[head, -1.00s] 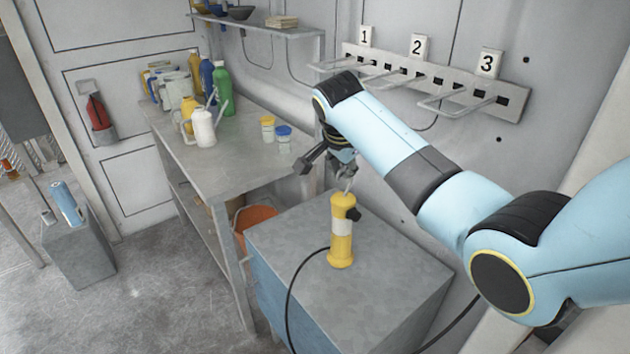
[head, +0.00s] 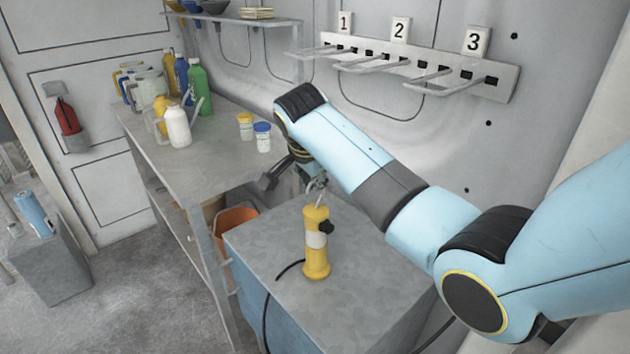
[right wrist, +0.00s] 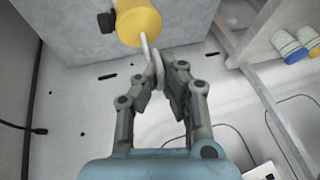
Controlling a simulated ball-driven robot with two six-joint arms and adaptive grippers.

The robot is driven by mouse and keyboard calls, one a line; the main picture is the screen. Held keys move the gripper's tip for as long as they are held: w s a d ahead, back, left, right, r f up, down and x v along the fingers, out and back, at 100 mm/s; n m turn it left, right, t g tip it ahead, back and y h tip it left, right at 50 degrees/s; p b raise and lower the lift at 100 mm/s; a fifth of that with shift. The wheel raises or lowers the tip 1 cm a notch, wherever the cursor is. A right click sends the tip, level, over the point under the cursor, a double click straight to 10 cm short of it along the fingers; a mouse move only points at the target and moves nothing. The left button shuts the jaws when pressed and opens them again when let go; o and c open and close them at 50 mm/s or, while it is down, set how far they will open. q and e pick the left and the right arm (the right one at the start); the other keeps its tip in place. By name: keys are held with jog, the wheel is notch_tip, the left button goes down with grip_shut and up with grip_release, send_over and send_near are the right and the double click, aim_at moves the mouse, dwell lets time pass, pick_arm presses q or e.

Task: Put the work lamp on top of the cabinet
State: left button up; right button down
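The work lamp (head: 316,240), yellow with a pale band, a dark knob and a hook on top, is upright at the top of the grey-topped cabinet (head: 365,285). Its base appears to touch the surface. Its black cable lies over the cabinet's left edge. My right gripper (head: 318,187) is above the lamp, at its hook. In the right wrist view, the fingertips (right wrist: 160,78) are closed around the hook, with the lamp's yellow end (right wrist: 138,22) just beyond. My left gripper is not in view.
A workbench (head: 190,160) with bottles, jugs and two small jars (head: 262,137) stands left of the cabinet. An orange bucket (head: 236,220) is beside the cabinet. A numbered hook rail (head: 440,80) is on the back wall. The cabinet top around the lamp is clear.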

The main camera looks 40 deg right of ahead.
jog(key=c, duration=2)
grip_release()
jog(key=shift+d+f, duration=0.1)
jog(key=shift+f, duration=0.05)
jog(key=o, duration=0.5)
jog(key=shift+r, duration=0.5)
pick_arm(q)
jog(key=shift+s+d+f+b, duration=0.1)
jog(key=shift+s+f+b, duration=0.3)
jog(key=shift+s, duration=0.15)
pick_arm(e)
jog(key=v, duration=1.1)
jog(key=shift+s+r, duration=0.15)
jog(key=shift+r, duration=0.05)
